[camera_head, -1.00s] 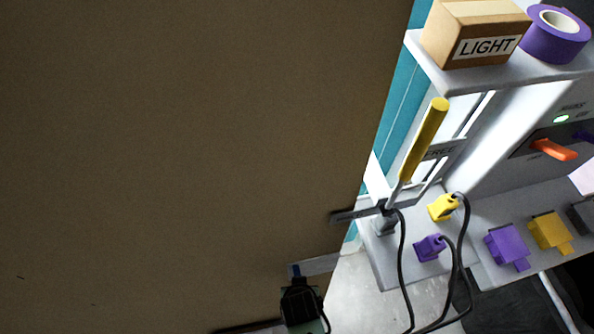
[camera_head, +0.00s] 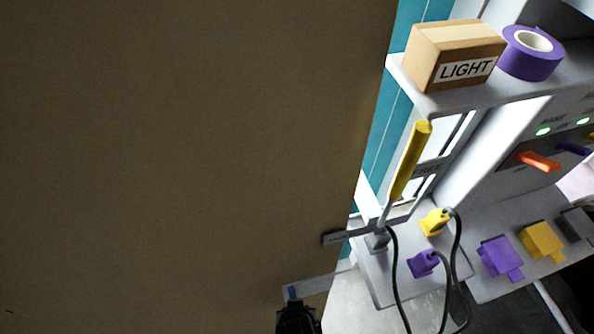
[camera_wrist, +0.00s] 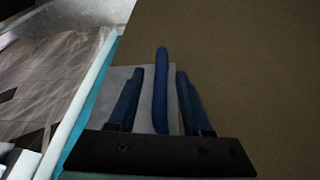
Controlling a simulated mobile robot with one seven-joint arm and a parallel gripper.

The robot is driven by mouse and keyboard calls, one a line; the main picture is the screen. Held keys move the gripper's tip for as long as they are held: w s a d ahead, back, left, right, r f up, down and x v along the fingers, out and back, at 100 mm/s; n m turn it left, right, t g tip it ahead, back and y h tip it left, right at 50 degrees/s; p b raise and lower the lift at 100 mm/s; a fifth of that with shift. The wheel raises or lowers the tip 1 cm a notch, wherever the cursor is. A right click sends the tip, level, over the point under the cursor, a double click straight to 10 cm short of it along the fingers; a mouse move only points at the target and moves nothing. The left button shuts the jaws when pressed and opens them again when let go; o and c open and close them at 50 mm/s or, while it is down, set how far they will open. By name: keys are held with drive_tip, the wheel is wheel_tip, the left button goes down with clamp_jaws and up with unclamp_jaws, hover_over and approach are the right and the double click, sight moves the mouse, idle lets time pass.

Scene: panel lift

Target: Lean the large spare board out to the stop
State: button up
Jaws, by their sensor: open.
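The large brown board (camera_head: 180,150) fills the left and middle of the head view; it also fills the right of the wrist view (camera_wrist: 260,80). A grey plate (camera_head: 318,285) with a small blue part (camera_head: 291,292) shows low near the board's right edge. My gripper (camera_head: 298,312) is at the bottom of the head view, just below that plate. In the wrist view my gripper (camera_wrist: 159,72) is open, its two dark-blue fingers on either side of an upright blue bar (camera_wrist: 160,95). Whether either finger touches the bar, I cannot tell.
Right of the board stands a white shelf unit (camera_head: 480,95) with a LIGHT box (camera_head: 455,60) and purple tape (camera_head: 531,52). A yellow-handled tool (camera_head: 411,160) stands by a dark clip (camera_head: 345,236) at the board's edge.

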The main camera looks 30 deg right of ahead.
drive_tip(key=v, duration=0.9)
drive_tip(key=shift+s+p, duration=0.15)
drive_tip(key=shift+p, duration=0.25)
drive_tip(key=shift+r, duration=0.15)
